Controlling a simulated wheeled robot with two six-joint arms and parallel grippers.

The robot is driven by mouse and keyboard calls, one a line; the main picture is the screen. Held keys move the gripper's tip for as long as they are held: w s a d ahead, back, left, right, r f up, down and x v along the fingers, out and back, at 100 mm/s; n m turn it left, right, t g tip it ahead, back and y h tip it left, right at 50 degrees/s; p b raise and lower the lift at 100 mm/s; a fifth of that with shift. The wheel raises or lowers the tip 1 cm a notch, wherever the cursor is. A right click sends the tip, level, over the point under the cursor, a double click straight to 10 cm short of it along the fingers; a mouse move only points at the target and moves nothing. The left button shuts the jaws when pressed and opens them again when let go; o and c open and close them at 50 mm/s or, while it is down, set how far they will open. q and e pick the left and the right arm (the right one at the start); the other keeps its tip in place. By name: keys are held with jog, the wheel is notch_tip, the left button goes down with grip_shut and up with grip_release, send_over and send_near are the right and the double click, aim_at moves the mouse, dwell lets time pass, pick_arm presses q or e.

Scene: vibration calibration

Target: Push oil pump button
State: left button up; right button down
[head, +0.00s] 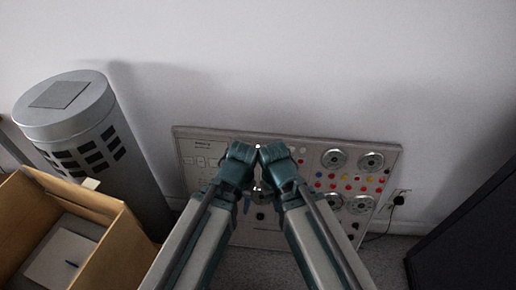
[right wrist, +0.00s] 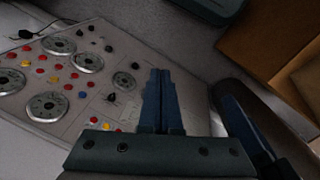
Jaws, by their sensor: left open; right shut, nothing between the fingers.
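A light control panel (head: 190,150) leans at the wall, with red, yellow and blue buttons (head: 345,182) and round dials (head: 334,159). Its labels are too small to read, so I cannot tell which button is the oil pump's. The panel also shows at left in the right wrist view (right wrist: 62,98). My right gripper (right wrist: 161,73) is shut and empty, over the panel's edge area beside a dial; I cannot tell if it touches. My arms hide the panel's middle.
A grey vented cylinder (head: 100,150) stands at left. An open cardboard box (head: 110,240) with a pale sheet inside is at the lower left. A black plug (head: 398,200) with a cable is right of the panel. A dark cabinet (head: 470,240) stands at far right.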

aim_at(258, 147)
dwell(0.3)
jog(key=w+a+f+t+y+b, duration=0.4)
jog(key=w+a+f+b, duration=0.2)
jog(key=w+f+b, duration=0.35)
jog(key=w+r+m+t+y+b, duration=0.1)
jog(key=w+t+y+b, duration=0.2)
jog(key=w+b, duration=0.4)
jog(key=shift+w+a+r+t, duration=0.3)
jog(key=shift+w+t, duration=0.6)
jog(key=shift+w, duration=1.75)
jog(key=shift+w+f, duration=0.1)
jog(key=shift+w, duration=0.05)
jog(key=w+f+b, duration=0.1)
jog(key=w+b, duration=0.1)
jog(key=w, duration=0.6)
jog(key=shift+w+d+f, duration=0.15)
jog(key=shift+d+f, duration=0.2)
jog(key=shift+d, duration=0.1)
jog(key=shift+w, duration=0.1)
jog(key=shift+w+f, duration=0.1)
jog(key=shift+w, duration=0.2)
